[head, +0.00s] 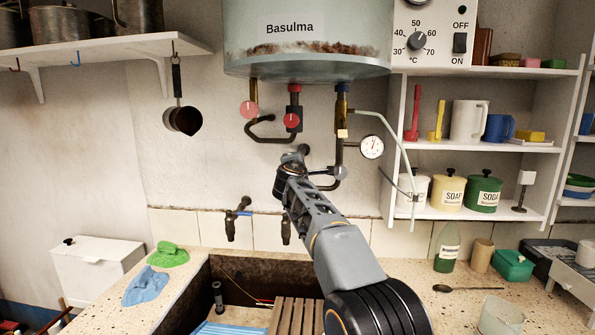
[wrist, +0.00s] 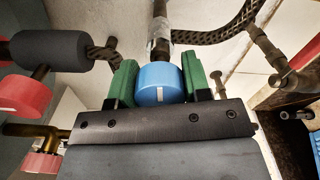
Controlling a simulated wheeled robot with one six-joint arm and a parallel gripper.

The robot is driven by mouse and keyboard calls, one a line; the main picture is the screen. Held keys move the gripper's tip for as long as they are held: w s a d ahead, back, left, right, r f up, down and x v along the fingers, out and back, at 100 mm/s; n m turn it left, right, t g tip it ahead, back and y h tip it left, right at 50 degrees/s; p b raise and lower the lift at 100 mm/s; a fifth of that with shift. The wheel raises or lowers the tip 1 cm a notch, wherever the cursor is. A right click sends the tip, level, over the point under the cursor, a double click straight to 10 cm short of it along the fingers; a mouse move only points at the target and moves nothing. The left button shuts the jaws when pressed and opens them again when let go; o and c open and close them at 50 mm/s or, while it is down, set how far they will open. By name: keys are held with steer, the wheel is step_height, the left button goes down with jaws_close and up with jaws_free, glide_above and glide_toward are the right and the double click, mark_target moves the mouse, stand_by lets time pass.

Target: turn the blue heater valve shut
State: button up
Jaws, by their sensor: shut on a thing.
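The blue heater valve (wrist: 162,83) is a round blue knob with a short white mark on its near face. It shows between the green fingers of my gripper (wrist: 160,78) in the wrist view, with one finger against each side. My gripper is shut on it. In the head view my gripper (head: 292,165) reaches up to the pipework below the heater tank (head: 310,55), and the knob itself is hidden there by my arm.
Red knobs (head: 250,109) hang on pipes left of my gripper, and one also shows in the wrist view (wrist: 28,90). A dial gauge (head: 371,147) and a pale hose are to the right. A tap (head: 231,225) and the stone trough (head: 220,275) lie below.

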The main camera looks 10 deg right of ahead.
steer(key=shift+r+m+b, duration=0.3)
steer(key=shift+m, duration=0.4)
steer(key=o, duration=0.9)
steer(key=shift+f, duration=0.2)
steer(key=shift+o, duration=0.2)
steer(key=b+v, duration=0.5)
steer(key=v, duration=0.8)
steer(key=shift+s, duration=0.3)
steer(key=shift+a+r, duration=0.1)
steer(key=shift+a, duration=0.05)
